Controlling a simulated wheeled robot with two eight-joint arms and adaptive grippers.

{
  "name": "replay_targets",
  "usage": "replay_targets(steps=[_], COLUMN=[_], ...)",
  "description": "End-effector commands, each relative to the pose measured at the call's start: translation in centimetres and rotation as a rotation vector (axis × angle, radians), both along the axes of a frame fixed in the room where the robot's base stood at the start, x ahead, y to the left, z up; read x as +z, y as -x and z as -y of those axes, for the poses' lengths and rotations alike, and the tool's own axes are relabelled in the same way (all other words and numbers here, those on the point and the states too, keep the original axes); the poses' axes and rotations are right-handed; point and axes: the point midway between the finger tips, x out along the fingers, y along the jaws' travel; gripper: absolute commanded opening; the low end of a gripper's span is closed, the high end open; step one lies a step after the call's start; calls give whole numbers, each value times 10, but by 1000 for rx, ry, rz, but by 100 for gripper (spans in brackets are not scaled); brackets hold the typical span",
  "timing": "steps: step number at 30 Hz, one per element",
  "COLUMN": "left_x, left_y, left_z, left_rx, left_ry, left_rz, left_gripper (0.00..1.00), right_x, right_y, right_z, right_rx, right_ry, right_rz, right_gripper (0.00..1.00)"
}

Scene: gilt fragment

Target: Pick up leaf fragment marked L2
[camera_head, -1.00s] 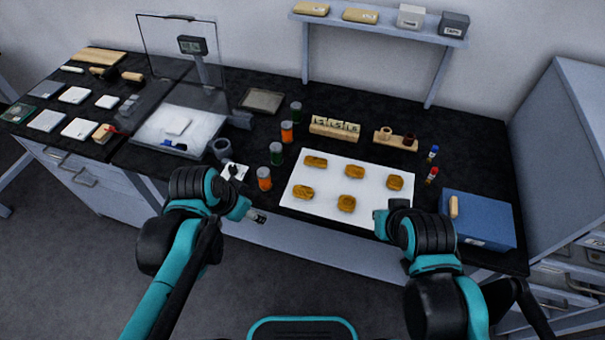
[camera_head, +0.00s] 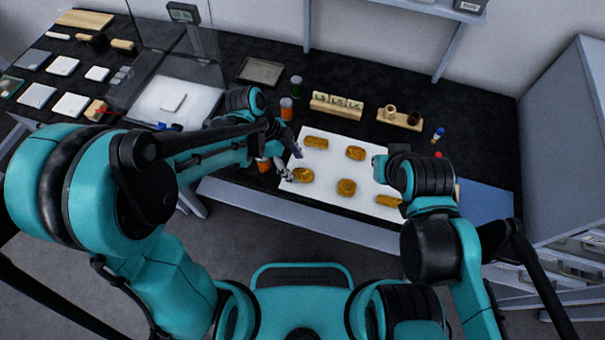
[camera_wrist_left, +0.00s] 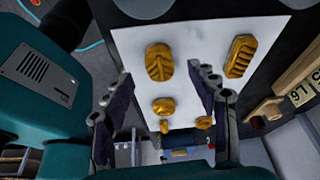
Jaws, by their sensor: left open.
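Several gold-brown leaf fragments lie in two rows on a white sheet (camera_head: 325,200). A near-left fragment (camera_head: 302,175) is closest to my left gripper (camera_head: 287,173); others include a far-left one (camera_head: 316,143), a far-middle one (camera_head: 356,153), a near-middle one (camera_head: 346,187) and a near-right one (camera_head: 389,200). No L2 mark is readable on any. In the left wrist view, my left gripper (camera_wrist_left: 160,72) is open and empty, with a vein-patterned fragment (camera_wrist_left: 159,58) between the fingertips in the picture; contact cannot be told.
Behind the sheet stands a wooden rack (camera_head: 336,105) of marked tiles. A wooden holder (camera_head: 398,118) sits right of it.

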Motion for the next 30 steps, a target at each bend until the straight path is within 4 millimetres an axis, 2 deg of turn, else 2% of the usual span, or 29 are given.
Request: replay_targets(steps=[3, 6, 13, 14, 18, 30], left_x=[-21, -32, -32, -32, -32, -30], left_y=[2, 3, 3, 3, 3, 3], left_z=[9, 14, 15, 15, 15, 15], left_rx=[-3, -1, 1, 1, 1, 2], left_ry=[0, 0, 0, 0, -1, -1], left_rz=[1, 1, 1, 1, 1, 2], left_gripper=[58, 58, 58, 53, 16, 14], right_x=[-13, -17, -16, -16, -16, -15], right_y=[0, 0, 0, 0, 0, 0], right_z=[0, 0, 0, 0, 0, 0], right_rx=[0, 0, 0, 0, 0, 0], right_ry=[0, 0, 0, 0, 0, 0], right_rz=[0, 0, 0, 0, 0, 0], right_gripper=[0, 0, 0, 0, 0, 0])
